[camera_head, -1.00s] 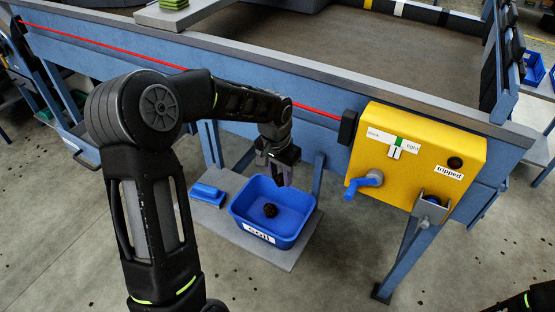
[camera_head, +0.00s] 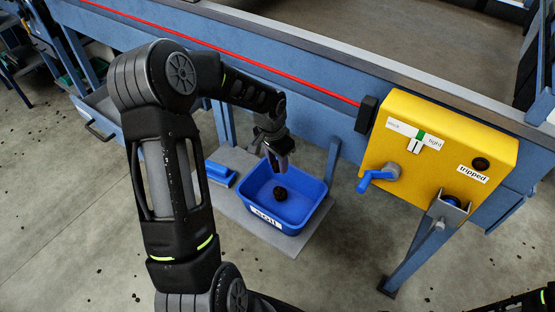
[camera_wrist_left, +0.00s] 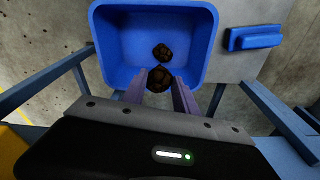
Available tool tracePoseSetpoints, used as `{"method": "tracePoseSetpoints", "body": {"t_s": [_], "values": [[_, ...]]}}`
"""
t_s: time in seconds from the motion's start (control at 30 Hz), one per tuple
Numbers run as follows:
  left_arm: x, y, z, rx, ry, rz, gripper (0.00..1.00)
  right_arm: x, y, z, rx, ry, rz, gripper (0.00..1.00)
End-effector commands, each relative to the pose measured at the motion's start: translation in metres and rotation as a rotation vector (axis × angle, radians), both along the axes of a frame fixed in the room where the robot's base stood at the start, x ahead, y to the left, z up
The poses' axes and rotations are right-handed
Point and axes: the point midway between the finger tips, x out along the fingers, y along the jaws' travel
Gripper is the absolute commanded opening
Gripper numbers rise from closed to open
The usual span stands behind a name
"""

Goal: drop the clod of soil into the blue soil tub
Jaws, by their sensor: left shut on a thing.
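The blue soil tub (camera_head: 310,217) stands on a grey board on the floor, its white label partly readable. One dark clod (camera_head: 280,193) lies on its bottom; it also shows in the left wrist view (camera_wrist_left: 162,52). My left gripper (camera_head: 281,163) points down above the tub's far side. In the left wrist view the left gripper (camera_wrist_left: 159,90) is shut on a second brown clod of soil (camera_wrist_left: 159,78), at the tub's near rim in that picture. That held clod is hard to make out in the head view. My right gripper is out of view.
A blue scoop-like piece (camera_head: 220,174) lies on the board (camera_head: 240,212) left of the tub. The yellow control box (camera_head: 440,145), with a blue handle and a "tripped" label, hangs on the grader frame at right. Blue frame legs stand close behind the tub.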

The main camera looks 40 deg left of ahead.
Motion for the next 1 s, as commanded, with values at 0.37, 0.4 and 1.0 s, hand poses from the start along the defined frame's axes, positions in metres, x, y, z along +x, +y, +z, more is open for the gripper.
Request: {"method": "tracePoseSetpoints", "body": {"t_s": [0.37, 0.4, 1.0], "values": [[0.000, 0.000, -0.037, 0.000, 0.001, 0.001, 0.00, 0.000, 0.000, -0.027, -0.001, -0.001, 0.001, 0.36], [0.000, 0.000, -0.037, 0.000, 0.001, 0.000, 0.00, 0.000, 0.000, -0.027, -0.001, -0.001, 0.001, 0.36], [0.000, 0.000, -0.036, 0.000, 0.000, 0.001, 0.60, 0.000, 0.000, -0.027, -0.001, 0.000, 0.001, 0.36]]}}
